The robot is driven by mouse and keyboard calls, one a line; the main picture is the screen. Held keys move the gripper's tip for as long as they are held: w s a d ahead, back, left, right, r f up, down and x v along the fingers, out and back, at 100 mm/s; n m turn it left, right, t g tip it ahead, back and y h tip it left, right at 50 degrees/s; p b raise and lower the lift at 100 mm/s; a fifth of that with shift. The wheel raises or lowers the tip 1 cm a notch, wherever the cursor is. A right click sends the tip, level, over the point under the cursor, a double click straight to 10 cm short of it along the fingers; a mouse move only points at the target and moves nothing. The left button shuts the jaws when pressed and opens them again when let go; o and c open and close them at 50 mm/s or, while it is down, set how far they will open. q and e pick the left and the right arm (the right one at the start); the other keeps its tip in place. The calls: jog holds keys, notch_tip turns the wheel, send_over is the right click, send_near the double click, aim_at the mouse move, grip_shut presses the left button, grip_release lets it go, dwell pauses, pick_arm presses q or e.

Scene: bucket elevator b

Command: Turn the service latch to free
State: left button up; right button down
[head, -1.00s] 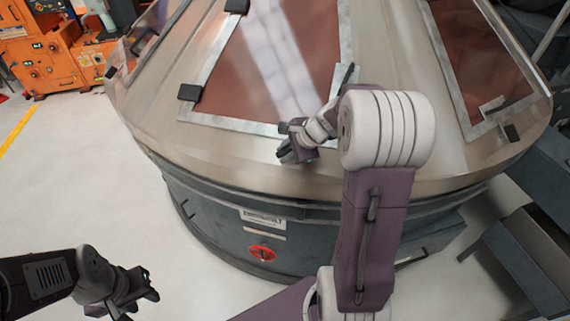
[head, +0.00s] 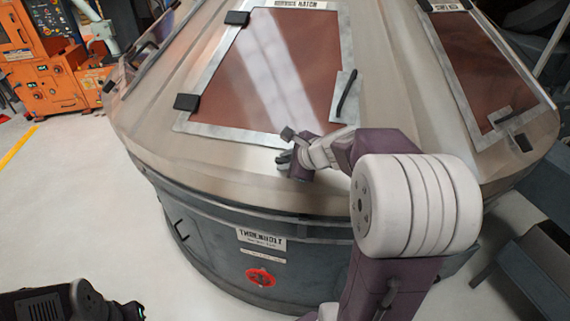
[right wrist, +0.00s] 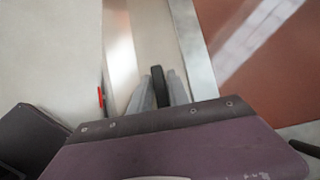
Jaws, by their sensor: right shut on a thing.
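The service hatch (head: 285,75) is a reddish-brown panel in a pale metal frame on the sloping cone of the large machine. My right gripper (head: 284,160) is at the cone just below the hatch's lower frame. In the right wrist view its two grey fingertips (right wrist: 159,92) are shut on a narrow black bar, the latch handle (right wrist: 158,76), standing beside the pale hatch frame. In the head view the gripper hides the latch, so its setting cannot be read. My left gripper (head: 133,311) is partly cut off at the lower left, away from the machine; its jaws are unclear.
A black hatch handle (head: 347,93) sits on the frame's right side. Black hinges (head: 187,102) line its left side. A red round marking (head: 260,277) is on the dark drum below. Orange equipment (head: 50,80) stands at upper left; the floor at left is clear.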

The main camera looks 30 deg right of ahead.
jog(key=c, duration=1.4)
grip_release()
jog(key=p+v, duration=0.1)
jog(key=v, duration=0.8)
jog(key=shift+p, duration=0.3)
